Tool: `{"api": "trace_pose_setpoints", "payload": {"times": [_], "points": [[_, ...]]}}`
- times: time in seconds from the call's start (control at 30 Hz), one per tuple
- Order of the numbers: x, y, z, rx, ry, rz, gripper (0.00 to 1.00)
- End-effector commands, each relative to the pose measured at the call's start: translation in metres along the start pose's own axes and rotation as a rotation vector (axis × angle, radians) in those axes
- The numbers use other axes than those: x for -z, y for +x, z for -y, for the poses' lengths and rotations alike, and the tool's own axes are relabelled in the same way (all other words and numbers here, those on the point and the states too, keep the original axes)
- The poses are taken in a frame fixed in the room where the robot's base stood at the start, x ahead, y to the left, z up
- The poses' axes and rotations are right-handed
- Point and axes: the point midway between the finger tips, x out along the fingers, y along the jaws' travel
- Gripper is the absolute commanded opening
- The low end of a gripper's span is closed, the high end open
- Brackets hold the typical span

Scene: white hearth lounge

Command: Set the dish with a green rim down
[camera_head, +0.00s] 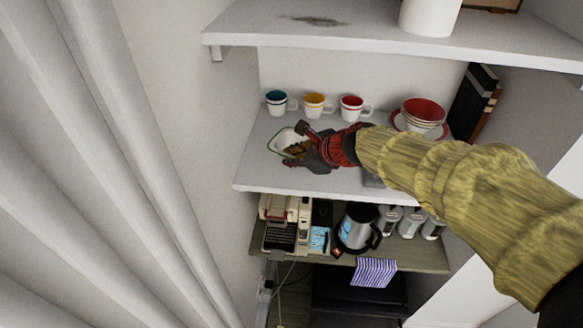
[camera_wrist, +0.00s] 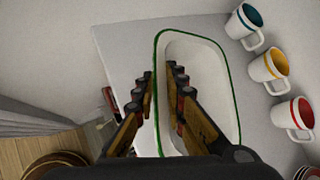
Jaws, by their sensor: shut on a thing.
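The white dish with a green rim (camera_head: 284,138) is at the left part of the middle shelf (camera_head: 262,178). It also shows in the wrist view (camera_wrist: 205,62) as a long rectangular dish with rounded corners, its inside empty. My gripper (camera_head: 294,146) is shut on the dish's near-left wall, with one finger outside and one inside the rim in the wrist view (camera_wrist: 162,75). My fingers hide part of the dish. I cannot tell whether its underside touches the shelf.
Teal (camera_head: 276,102), yellow (camera_head: 314,105) and red (camera_head: 351,107) banded cups stand behind the dish. Red bowls (camera_head: 424,112) are stacked to the right. An upper shelf (camera_head: 330,36) hangs above. The shelf's left edge is close to the dish.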

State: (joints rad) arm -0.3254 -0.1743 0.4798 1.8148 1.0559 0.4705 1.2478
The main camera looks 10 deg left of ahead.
Motion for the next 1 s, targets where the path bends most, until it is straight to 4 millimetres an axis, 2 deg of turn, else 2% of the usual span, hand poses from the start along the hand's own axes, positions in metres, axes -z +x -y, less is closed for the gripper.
{"api": "trace_pose_setpoints", "payload": {"times": [0.13, 0.3, 0.57, 0.6, 0.9, 1.0], "points": [[0.005, 0.016, 0.002, -0.001, 0.001, -0.001, 0.0], [0.021, 0.03, -0.008, 0.0, 0.0, 0.0, 0.0], [0.023, 0.032, -0.009, 0.001, 0.0, 0.001, 0.0], [0.024, 0.033, -0.009, -0.001, 0.0, -0.001, 0.13], [0.024, 0.033, -0.009, -0.001, 0.0, 0.0, 0.3], [0.024, 0.033, -0.009, -0.001, 0.0, 0.0, 0.3]]}}
